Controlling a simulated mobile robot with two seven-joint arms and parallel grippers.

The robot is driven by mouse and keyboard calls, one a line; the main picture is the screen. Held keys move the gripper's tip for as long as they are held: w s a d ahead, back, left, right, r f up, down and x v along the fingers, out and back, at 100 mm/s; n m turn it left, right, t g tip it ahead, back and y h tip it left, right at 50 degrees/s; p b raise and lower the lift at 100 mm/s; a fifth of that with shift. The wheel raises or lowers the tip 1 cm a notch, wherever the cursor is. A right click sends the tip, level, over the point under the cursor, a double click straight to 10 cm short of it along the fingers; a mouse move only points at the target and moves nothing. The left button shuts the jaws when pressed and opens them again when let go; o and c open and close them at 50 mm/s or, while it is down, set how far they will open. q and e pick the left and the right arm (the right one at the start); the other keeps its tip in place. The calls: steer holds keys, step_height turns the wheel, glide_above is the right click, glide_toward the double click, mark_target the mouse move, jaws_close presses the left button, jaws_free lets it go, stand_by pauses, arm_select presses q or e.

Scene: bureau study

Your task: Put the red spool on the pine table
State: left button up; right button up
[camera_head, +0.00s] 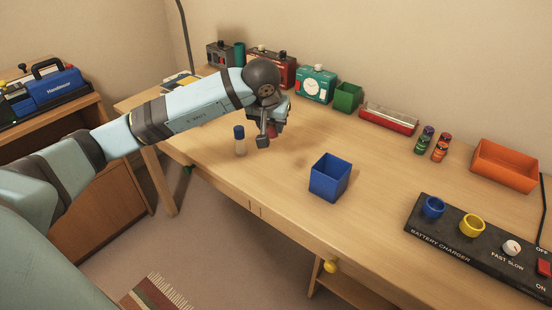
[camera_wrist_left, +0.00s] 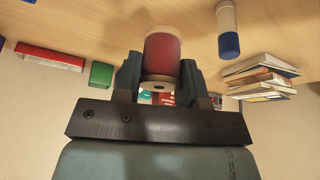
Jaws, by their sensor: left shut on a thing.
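The red spool (camera_wrist_left: 163,54), with pale rims, sits between the two fingers of my left gripper (camera_wrist_left: 160,78) in the left wrist view. The fingers are shut on its sides. In the head view my left gripper (camera_head: 267,133) is low over the light wooden table (camera_head: 290,225), and only a bit of red shows there, mostly hidden by the gripper. I cannot tell if the spool touches the tabletop. My right gripper is not in view.
A blue-capped bottle (camera_head: 240,141) stands just left of the gripper. A blue open box (camera_head: 330,177) is to its right. A green clock (camera_head: 315,84), green box (camera_head: 348,96) and red-and-white case (camera_head: 389,118) line the back. A battery charger (camera_head: 480,245) lies front right.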

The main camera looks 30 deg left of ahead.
arm_select(q)
step_height(320, 180, down, 6)
steer(key=shift+f+b, duration=0.15)
steer(key=shift+b, duration=0.3)
steer(key=shift+f, duration=0.55)
step_height(320, 180, down, 4)
steer(key=shift+f+b, duration=0.1)
steer(key=shift+b, duration=0.4)
steer(key=shift+f, duration=0.1)
steer(key=o, duration=0.9)
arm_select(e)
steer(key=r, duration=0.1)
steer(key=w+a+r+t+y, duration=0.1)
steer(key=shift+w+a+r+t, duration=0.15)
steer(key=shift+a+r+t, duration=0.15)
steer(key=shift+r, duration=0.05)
